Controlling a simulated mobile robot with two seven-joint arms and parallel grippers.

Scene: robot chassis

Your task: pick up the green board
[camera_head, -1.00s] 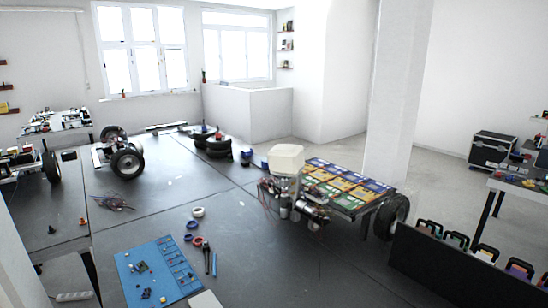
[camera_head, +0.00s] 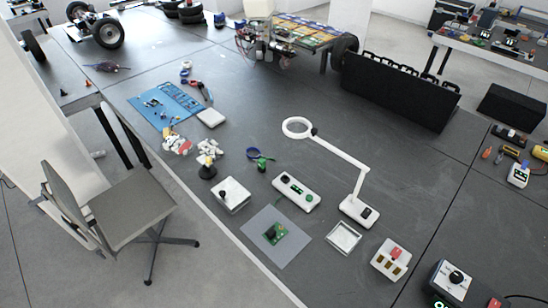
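The green board (camera_head: 275,233) is a small green circuit board with dark parts on it. It lies on a light grey mat (camera_head: 287,252) near the front edge of the dark table, in the lower middle of the head view. Neither of my grippers shows in this view.
A white magnifier lamp (camera_head: 358,209) stands right of the mat, its arm reaching up and left. A white box with a green knob (camera_head: 296,191), a square clear tray (camera_head: 343,238) and a white block (camera_head: 391,260) are close by. A grey chair (camera_head: 125,212) stands at the table's left edge.

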